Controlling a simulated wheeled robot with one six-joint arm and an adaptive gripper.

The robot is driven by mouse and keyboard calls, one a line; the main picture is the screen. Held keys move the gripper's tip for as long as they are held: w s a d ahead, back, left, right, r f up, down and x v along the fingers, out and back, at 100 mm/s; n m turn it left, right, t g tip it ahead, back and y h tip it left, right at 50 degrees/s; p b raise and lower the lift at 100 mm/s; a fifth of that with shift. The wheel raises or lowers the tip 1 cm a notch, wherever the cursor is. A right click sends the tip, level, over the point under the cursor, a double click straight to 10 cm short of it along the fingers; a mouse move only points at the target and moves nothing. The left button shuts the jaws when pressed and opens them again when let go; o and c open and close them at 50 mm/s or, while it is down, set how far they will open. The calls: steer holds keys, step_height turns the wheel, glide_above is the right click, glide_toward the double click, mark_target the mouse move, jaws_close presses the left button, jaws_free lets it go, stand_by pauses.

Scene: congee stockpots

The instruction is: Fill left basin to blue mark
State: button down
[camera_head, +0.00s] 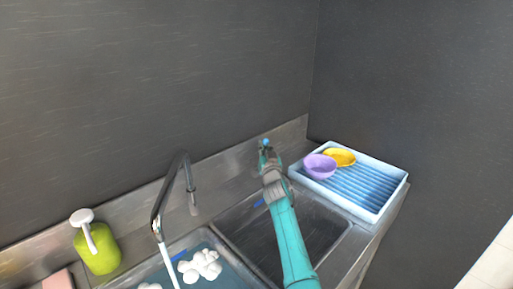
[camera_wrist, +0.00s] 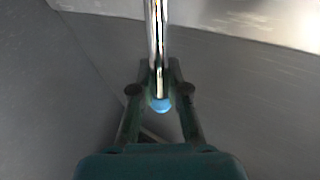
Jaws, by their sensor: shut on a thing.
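The left basin (camera_head: 205,238) holds bluish water with clumps of white foam (camera_head: 200,266). A chrome faucet (camera_head: 157,205) reaches over it, and a white stream of water (camera_head: 168,264) falls from its spout into the basin. A small blue patch shows on the basin's back wall near the stream; I cannot tell exactly how the water stands against it. My gripper (camera_head: 266,151) is at the back of the counter, behind the right basin. In the wrist view my gripper (camera_wrist: 161,92) is shut on a chrome lever (camera_wrist: 157,45) with a blue round tip (camera_wrist: 161,105).
The right basin (camera_head: 262,240) looks empty, with a blue mark on its back wall. A pale blue drying rack (camera_head: 365,190) at right holds a purple bowl (camera_head: 319,167) and a yellow bowl (camera_head: 340,157). A green soap bottle (camera_head: 97,250) and a pink sponge (camera_head: 59,280) are at left.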

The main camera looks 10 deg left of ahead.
steer(key=shift+d+r, duration=0.15)
steer(key=c, duration=1.1)
jaws_free()
steer(key=shift+c, duration=0.2)
steer(key=shift+a, duration=0.25)
